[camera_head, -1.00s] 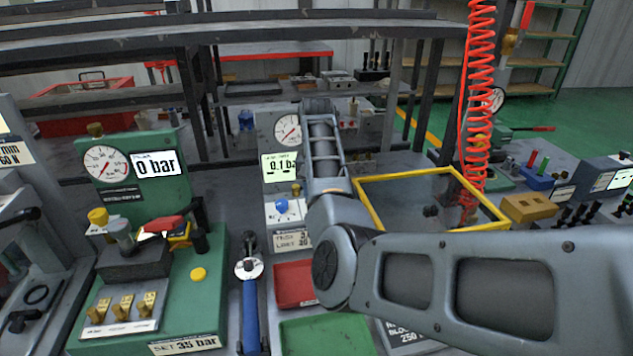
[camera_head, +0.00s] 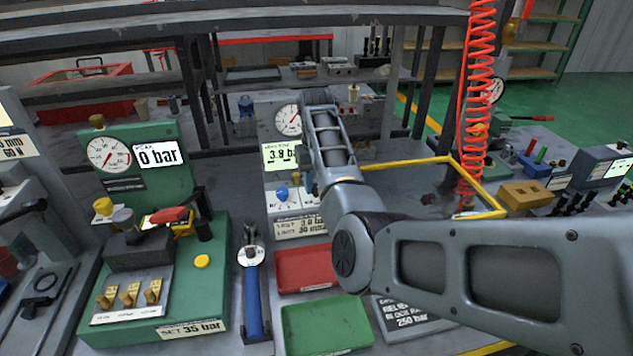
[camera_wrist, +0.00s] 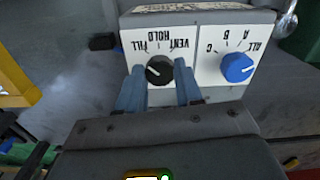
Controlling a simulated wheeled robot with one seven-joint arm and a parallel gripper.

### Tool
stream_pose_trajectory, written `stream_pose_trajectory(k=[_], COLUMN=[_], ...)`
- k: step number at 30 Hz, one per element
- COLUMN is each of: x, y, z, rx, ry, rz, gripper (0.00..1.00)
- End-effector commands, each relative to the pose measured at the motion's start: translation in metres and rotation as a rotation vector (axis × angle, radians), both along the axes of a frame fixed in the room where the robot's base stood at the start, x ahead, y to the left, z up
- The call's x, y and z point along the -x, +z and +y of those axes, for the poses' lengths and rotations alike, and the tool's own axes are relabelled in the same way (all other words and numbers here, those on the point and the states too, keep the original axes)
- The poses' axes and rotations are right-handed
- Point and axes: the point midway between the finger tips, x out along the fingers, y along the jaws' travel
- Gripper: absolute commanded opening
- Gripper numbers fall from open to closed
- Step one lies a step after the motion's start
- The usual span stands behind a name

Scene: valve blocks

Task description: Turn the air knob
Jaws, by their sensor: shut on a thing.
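A black air knob (camera_wrist: 159,70) sits on a white panel marked FILL, HOLD and VENT, upside down in the wrist view. Its white mark points toward FILL. My gripper (camera_wrist: 160,80) has one blue-grey finger on each side of the knob and is shut on it. A blue knob (camera_wrist: 237,67) marked ALL, A, B, C is beside it; it also shows in the head view (camera_head: 282,193). In the head view my arm hides the black knob and my fingertips.
A green test stand (camera_head: 165,290) reading 0 bar stands to the left. A blue-handled tool (camera_head: 252,300), a red tray (camera_head: 305,268) and a green tray (camera_head: 325,325) lie in front. A yellow-edged frame (camera_head: 485,196) and a red coiled hose (camera_head: 475,120) are to the right.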

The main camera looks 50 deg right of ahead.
Motion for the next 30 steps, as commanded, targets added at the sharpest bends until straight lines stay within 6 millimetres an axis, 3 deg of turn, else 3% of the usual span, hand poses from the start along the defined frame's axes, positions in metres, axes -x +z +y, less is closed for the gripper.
stream_pose_trajectory(k=[5, 6, 14, 23, 30], x=[0.000, 0.000, 0.000, -0.001, -0.001], y=[0.000, 0.000, 0.000, 0.004, 0.038], z=[0.000, 0.000, 0.000, 0.000, -0.001], rx=[0.000, 0.000, 0.000, 0.001, 0.003], ry=[0.002, 0.001, 0.000, 0.000, -0.001], rz=[-0.001, -0.001, -0.001, -0.002, -0.005], gripper=[0.05, 0.36, 0.61, 0.61, 0.61])
